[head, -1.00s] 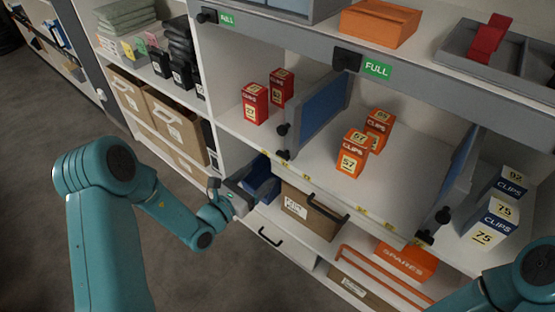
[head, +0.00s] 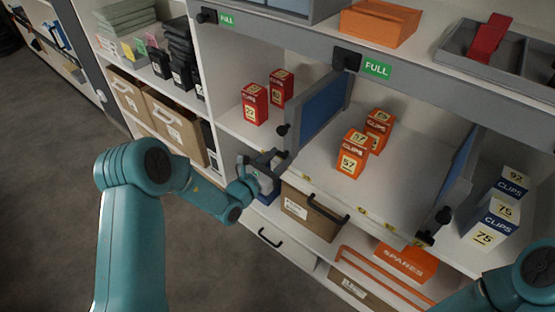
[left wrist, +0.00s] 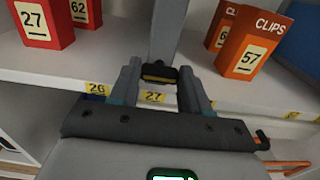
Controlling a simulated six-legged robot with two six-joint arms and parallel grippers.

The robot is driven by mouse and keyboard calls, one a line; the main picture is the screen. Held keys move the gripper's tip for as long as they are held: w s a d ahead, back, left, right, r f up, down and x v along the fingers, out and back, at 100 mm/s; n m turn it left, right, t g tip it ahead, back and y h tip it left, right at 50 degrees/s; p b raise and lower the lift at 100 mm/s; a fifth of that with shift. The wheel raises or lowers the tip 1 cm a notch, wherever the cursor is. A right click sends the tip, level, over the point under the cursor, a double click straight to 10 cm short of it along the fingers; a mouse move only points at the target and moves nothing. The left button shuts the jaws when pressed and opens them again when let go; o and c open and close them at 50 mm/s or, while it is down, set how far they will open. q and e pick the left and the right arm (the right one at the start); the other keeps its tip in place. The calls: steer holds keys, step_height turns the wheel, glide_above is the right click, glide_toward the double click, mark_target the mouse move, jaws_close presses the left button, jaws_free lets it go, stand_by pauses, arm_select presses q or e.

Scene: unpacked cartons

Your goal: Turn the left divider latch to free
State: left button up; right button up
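The left divider (head: 322,108) is a blue panel in a grey frame, standing on the middle shelf between red and orange boxes. Its latch, a small black piece with a yellow stripe, shows in the left wrist view (left wrist: 159,76) at the foot of the grey post, lying crosswise. My left gripper (head: 274,160) is at the shelf's front edge by the latch. In the left wrist view its fingers (left wrist: 160,88) are apart, one on each side of the latch, with gaps showing. My right arm enters at the lower right; its gripper is out of view.
Red boxes (head: 255,104) stand left of the divider and orange CLIPS boxes (head: 352,154) right of it. A second divider (head: 456,180) stands further right, with blue-and-white boxes (head: 491,222) beyond. A brown carton (head: 309,212) with a black handle sits below the shelf.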

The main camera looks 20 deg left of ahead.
arm_select(q)
steer(key=shift+n, duration=0.4)
steer(key=n+p, duration=0.1)
steer(key=n, duration=0.3)
steer(key=shift+a, duration=0.1)
steer(key=n+p, duration=0.2)
steer(key=n, duration=0.2)
steer(key=n+p, duration=0.1)
steer(key=n, duration=0.3)
steer(key=shift+f+n, duration=0.1)
steer(key=shift+n, duration=0.3)
steer(key=n+p, duration=0.1)
steer(key=n, duration=0.3)
steer(key=shift+a+f, duration=0.1)
steer(key=shift+f, duration=0.05)
steer(key=shift+n, duration=0.3)
steer(key=o, duration=1.1)
steer(key=shift+c, duration=0.2)
